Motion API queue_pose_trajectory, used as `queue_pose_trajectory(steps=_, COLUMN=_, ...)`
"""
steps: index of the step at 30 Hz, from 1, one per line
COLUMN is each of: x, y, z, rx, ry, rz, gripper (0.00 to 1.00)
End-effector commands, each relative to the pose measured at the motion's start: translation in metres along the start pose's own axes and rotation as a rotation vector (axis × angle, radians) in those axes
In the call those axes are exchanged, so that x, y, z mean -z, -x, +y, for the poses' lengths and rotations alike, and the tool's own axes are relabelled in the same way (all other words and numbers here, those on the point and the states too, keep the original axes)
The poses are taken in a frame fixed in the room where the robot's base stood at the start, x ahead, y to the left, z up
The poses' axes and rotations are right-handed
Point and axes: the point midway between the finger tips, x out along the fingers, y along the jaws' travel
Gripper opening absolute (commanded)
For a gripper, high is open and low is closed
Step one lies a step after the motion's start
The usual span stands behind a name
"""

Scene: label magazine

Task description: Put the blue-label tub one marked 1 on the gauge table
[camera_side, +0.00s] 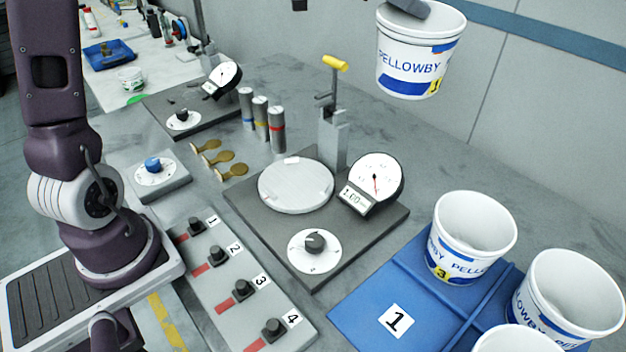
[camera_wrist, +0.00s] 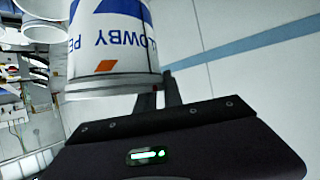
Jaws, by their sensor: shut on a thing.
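A white tub with blue PELLOWBY lettering (camera_side: 408,66) hangs in the air at the top right of the side view. Its yellow tag appears to read 1. My gripper (camera_side: 408,8) is shut on its rim. In the wrist view the tub (camera_wrist: 108,45) shows upside down beside my gripper's fingers (camera_wrist: 160,92). The gauge table is a round pale plate (camera_side: 296,186) on a dark base, with nothing on it. The tub is above and to the right of it in the side view.
A dial gauge (camera_side: 376,178) and a post with a yellow handle (camera_side: 333,125) stand beside the plate. A blue mat (camera_side: 365,310) holds several similar tubs, one tagged 3 (camera_side: 471,238); its bay marked 1 is empty. Three grey cylinders (camera_side: 261,117) stand behind the plate.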

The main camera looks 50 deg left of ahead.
Motion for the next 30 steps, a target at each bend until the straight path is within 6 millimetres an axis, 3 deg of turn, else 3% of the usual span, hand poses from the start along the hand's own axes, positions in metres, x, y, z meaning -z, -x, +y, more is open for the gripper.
queue_pose_trajectory(steps=3, x=0.008, y=0.043, z=0.002, rx=0.144, ry=0.062, rz=0.004, gripper=0.0)
queue_pose_trajectory(steps=9, x=0.011, y=0.109, z=0.003, rx=0.36, ry=0.17, rz=0.008, gripper=0.0)
queue_pose_trajectory(steps=15, x=0.005, y=0.151, z=0.002, rx=0.5, ry=0.236, rz=0.005, gripper=0.0)
queue_pose_trajectory(steps=21, x=0.0, y=0.178, z=0.005, rx=0.582, ry=0.278, rz=0.003, gripper=0.0)
queue_pose_trajectory(steps=30, x=-0.001, y=0.18, z=0.006, rx=0.589, ry=0.286, rz=0.002, gripper=0.0)
